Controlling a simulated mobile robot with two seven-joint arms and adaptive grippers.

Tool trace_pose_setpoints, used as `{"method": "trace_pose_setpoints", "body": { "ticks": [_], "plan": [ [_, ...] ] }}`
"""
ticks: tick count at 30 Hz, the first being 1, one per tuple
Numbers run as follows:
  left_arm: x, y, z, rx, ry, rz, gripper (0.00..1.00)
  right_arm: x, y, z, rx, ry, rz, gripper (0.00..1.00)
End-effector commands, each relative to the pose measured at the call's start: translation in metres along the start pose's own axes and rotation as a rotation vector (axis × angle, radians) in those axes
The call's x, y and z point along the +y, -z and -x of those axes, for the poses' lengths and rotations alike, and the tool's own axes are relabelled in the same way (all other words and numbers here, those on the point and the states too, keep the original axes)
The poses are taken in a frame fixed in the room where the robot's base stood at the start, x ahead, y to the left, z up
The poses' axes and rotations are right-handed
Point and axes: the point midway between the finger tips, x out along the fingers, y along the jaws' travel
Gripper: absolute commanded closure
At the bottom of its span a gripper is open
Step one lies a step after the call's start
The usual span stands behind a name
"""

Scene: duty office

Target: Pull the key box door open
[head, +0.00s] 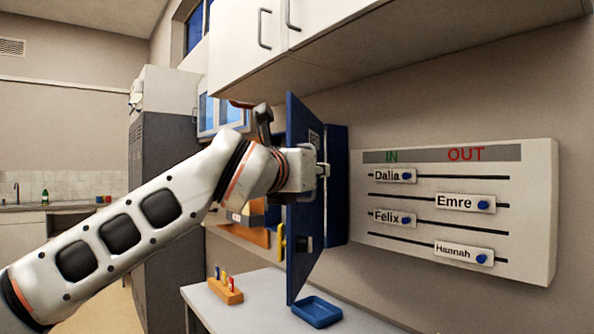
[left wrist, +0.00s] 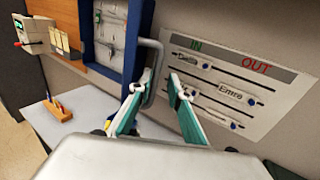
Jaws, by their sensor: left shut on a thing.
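The blue key box (head: 336,185) is on the wall left of the name board. Its blue door (head: 306,205) stands out from the wall in the head view, seen at a steep angle, with a small label near its top. In the left wrist view the key box (left wrist: 143,28) shows a blue frame around a pale grey panel. A grey bar handle (left wrist: 156,58) shows at its right side. My left gripper (head: 321,170) is at the door at mid height. It is shut on the handle, its fingers around the bar in the left wrist view. My right gripper is out of view.
The white IN/OUT name board (head: 455,210) is close on the right. White cupboards (head: 340,45) hang overhead. An orange board (head: 250,236) is at the left.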

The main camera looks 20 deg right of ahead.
Motion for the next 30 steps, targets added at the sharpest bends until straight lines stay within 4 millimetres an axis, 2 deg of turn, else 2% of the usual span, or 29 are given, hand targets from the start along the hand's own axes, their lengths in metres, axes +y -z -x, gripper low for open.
{"method": "trace_pose_setpoints", "body": {
  "ticks": [1, 9, 15, 21, 30],
  "plan": [
    [-0.006, -0.005, 0.012, -0.009, 0.012, -0.007, 0.87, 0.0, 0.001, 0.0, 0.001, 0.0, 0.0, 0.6],
    [-0.002, -0.003, 0.057, -0.004, 0.006, -0.002, 0.87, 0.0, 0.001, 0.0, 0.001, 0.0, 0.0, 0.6],
    [-0.002, -0.002, 0.081, -0.002, 0.005, 0.001, 0.87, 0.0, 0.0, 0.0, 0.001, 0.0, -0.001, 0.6],
    [-0.002, -0.001, 0.089, 0.0, 0.005, 0.003, 0.87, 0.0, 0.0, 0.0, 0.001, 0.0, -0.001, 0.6],
    [-0.002, -0.001, 0.089, 0.0, 0.004, 0.003, 0.87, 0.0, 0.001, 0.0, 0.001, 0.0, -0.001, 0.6]
  ]
}}
